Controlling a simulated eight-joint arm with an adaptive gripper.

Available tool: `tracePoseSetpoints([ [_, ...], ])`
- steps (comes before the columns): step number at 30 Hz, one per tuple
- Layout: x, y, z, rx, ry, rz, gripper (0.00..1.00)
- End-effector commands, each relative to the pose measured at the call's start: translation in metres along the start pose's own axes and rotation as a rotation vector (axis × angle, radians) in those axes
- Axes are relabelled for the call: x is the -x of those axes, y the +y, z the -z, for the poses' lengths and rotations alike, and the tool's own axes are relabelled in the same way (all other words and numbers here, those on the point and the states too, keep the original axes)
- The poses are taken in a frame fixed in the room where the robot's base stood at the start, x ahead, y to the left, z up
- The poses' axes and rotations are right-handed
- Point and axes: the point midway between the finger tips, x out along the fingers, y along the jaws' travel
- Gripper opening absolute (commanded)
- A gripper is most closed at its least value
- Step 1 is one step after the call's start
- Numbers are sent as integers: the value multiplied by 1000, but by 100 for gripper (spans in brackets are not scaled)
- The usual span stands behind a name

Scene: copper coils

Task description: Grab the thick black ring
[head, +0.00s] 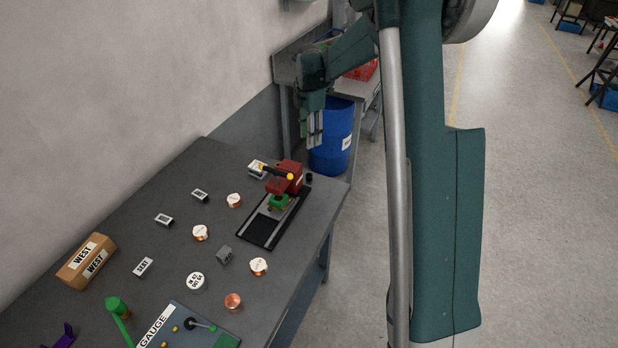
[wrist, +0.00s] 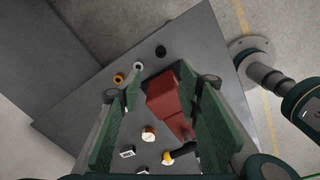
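A small thick black ring (wrist: 160,51) lies near the table's far edge in the wrist view, beyond the red machine. In the head view, a small black piece (head: 309,178) sits just right of the red machine, near the table corner; it looks like the same ring. My gripper (head: 315,128) hangs above and beyond that end of the table, in front of the blue barrel in the picture. In the wrist view my gripper (wrist: 160,85) is open and empty, its green fingers spread on both sides of the red machine. The ring is ahead of the fingertips, apart from them.
The red machine (head: 286,177) stands on a black base beside the ring. An orange ring (wrist: 118,78) and a pale ring (wrist: 138,66) lie left of the black one. Several copper coils, labels and a gauge board (head: 185,328) cover the table. A blue barrel (head: 330,150) stands behind.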

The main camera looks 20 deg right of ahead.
Motion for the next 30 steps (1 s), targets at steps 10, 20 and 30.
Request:
tracePoseSetpoints([
  [10, -91, 0, 0, -1, 0, 0, 35],
  [20, -114, 0, 0, -1, 0, 0, 35],
  [30, -118, 0, 0, -2, 0, 0, 35],
])
